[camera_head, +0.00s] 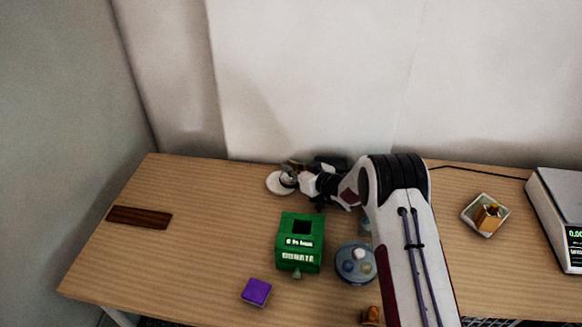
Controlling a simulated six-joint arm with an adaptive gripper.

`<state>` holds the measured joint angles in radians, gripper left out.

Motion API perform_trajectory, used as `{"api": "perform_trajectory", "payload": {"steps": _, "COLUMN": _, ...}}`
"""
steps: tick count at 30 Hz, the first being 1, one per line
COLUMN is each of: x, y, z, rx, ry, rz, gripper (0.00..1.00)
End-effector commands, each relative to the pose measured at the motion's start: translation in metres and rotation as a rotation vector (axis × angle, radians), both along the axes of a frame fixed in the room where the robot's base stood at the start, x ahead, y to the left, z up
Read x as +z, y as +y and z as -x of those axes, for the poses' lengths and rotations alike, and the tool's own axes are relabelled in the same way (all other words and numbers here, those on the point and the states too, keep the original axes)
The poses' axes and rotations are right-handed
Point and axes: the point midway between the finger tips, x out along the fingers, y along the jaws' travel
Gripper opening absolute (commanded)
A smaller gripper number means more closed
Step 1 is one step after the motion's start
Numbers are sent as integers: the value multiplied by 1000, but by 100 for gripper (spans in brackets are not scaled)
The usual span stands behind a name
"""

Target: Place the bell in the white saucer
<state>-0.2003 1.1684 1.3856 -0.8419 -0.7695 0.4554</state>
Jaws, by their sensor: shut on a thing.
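The white saucer (273,184) lies near the back edge of the table, left of the middle. My gripper (289,175) reaches in from the right and is over the saucer's right part. It is shut on a small greyish thing that looks like the bell (288,180). The bell is small and partly hidden by the fingers. I cannot tell whether it touches the saucer or is held just above it.
A green donation box (300,262) stands in front of my gripper, beside a blue-grey round dish (342,268) with several small things. A purple block (256,292), dark wooden strip (140,217), square white dish (470,217) and scale (552,215) are farther off. The left table is mostly clear.

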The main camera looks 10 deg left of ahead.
Motion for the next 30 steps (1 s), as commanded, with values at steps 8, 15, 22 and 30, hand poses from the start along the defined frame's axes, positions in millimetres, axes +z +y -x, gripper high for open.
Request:
{"api": "perform_trajectory", "payload": {"steps": 8, "x": -5, "y": 0, "z": 0, "rx": 0, "ry": -1, "rz": -1, "gripper": 0}}
{"api": "perform_trajectory", "payload": {"steps": 15, "x": -8, "y": 0, "z": 0, "rx": 0, "ry": 1, "rz": -1, "gripper": 28}}
{"api": "perform_trajectory", "payload": {"steps": 22, "x": -8, "y": 0, "z": 0, "rx": 0, "ry": 0, "rz": 0, "gripper": 28}}
{"api": "perform_trajectory", "payload": {"steps": 30, "x": -2, "y": 0, "z": 0, "rx": 0, "ry": -1, "rz": 0, "gripper": 28}}
